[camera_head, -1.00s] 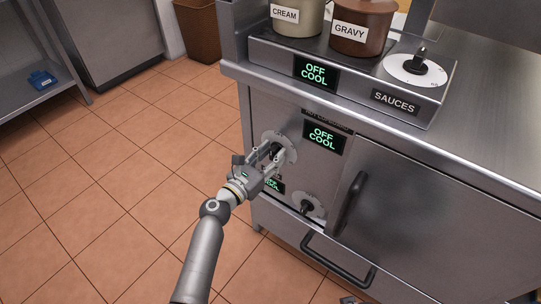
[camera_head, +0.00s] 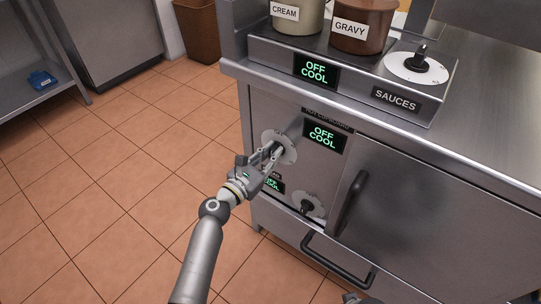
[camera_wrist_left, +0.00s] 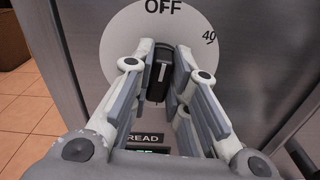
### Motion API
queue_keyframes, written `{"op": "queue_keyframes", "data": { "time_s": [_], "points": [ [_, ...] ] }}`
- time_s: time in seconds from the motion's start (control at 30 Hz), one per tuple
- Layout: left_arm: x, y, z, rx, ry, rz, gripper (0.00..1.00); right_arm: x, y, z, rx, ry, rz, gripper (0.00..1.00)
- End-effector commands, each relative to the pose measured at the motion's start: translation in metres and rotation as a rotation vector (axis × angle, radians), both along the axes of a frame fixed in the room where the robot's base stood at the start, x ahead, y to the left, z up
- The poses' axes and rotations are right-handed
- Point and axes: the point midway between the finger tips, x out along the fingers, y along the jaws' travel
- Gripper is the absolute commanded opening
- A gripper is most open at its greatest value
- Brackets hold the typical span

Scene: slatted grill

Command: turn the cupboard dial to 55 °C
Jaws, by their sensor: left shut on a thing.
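The cupboard dial (camera_head: 286,149) is a pale disc with a dark knob on the cabinet front, below the top edge. The display (camera_head: 325,136) to its right reads OFF COOL. My left gripper (camera_head: 271,155) is at this dial, its fingers shut on the knob. In the left wrist view the dark knob (camera_wrist_left: 157,77) stands upright between the fingertips, under the OFF mark on the disc (camera_wrist_left: 125,38); a 40 mark shows to the right. The fingers hide part of the disc.
A lower dial (camera_head: 307,204) and a small display (camera_head: 273,185) sit below, partly behind my gripper. A door handle (camera_head: 350,190) and a drawer handle (camera_head: 338,262) stick out nearby. The SAUCES dial (camera_head: 416,67) is on top. Floor (camera_head: 110,200) at left is clear.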

Motion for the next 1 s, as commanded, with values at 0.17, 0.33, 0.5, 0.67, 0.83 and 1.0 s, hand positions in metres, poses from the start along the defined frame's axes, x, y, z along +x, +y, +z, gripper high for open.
{"op": "queue_keyframes", "data": {
  "time_s": [0.17,0.33,0.5,0.67,0.83,1.0],
  "points": [
    [-0.001,-0.001,-0.003,0.121,-0.089,-0.001,0.0,0.006,0.0,0.024,0.002,-0.019,-0.002,0.4],
    [-0.001,-0.001,-0.003,0.253,-0.183,-0.001,0.0,0.008,0.0,0.052,0.002,-0.034,-0.005,0.4],
    [-0.001,-0.001,-0.004,0.385,-0.279,-0.002,0.0,0.007,-0.001,0.081,0.003,-0.05,-0.007,0.4],
    [-0.002,-0.002,-0.004,0.507,-0.368,-0.002,0.0,0.003,-0.001,0.107,0.003,-0.063,-0.009,0.4],
    [-0.002,-0.002,-0.004,0.639,-0.463,-0.001,0.0,-0.004,-0.003,0.132,0.004,-0.075,-0.011,0.4],
    [-0.002,-0.003,-0.005,0.768,-0.557,-0.002,0.0,-0.008,-0.004,0.138,0.003,-0.077,-0.011,0.4]
  ]
}}
